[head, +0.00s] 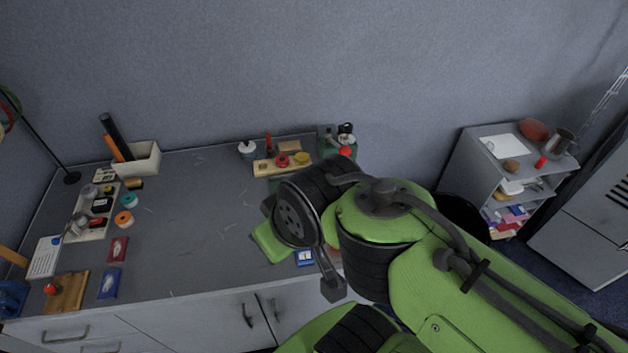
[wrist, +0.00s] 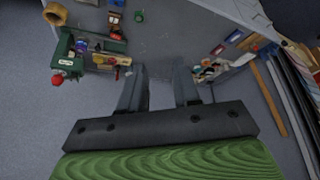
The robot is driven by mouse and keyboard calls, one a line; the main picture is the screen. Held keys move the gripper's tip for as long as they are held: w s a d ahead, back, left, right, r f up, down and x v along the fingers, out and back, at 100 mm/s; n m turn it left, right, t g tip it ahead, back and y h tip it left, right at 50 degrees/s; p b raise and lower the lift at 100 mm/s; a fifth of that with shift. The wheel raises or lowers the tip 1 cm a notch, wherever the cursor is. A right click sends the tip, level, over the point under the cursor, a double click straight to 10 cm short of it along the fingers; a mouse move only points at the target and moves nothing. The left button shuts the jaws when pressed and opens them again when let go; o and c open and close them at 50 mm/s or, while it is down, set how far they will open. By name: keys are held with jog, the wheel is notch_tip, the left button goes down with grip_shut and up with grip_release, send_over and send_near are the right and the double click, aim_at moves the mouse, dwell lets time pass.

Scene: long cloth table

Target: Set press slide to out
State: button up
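The press appears to be the green machine (wrist: 72,45) with a red knob at the upper left of the wrist view. In the head view its green body (head: 326,141) stands at the back right of the table, partly hidden by my arm. Which part is its slide, and where that slide sits, I cannot tell. My gripper (wrist: 158,75) shows in the wrist view with two dark fingers apart and nothing between them. It is to the right of the press in that view, apart from it. In the head view my arm hides the gripper.
The grey table (head: 190,215) has a clear middle. A pale bin (head: 138,160) with rolls stands at the back left, and a tray of small items (head: 90,225) lies at the left. A shelf unit (head: 467,160) stands right of the table.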

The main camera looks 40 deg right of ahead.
jog(key=o, duration=0.4)
jog(key=w+d+f+n+g+h+b, duration=0.1)
jog(key=w+d+f, duration=0.3)
jog(key=w+f, duration=0.4)
jog(key=shift+w+d+f+n, duration=0.2)
jog(key=shift+w+f+n, duration=0.15)
jog(key=shift+w+n, duration=0.5)
jog(key=w+d+f+n+t+h+b, duration=0.25)
jog(key=w+d+f+n+h, duration=0.25)
jog(key=w+d+f+n, duration=0.45)
jog(key=w+d+f+n+t+h+b, duration=0.25)
jog(key=w+d+f+n+h, duration=0.3)
jog(key=f+n, duration=0.75)
jog(key=shift+g+y, duration=0.5)
jog(key=shift+y, duration=0.05)
jog(key=x, duration=0.7)
jog(key=b+x, duration=0.1)
jog(key=x, duration=0.7)
jog(key=shift+s+d+f, duration=0.1)
jog(key=shift+s+d, duration=0.2)
jog(key=shift+c, duration=0.2)
grip_shut()
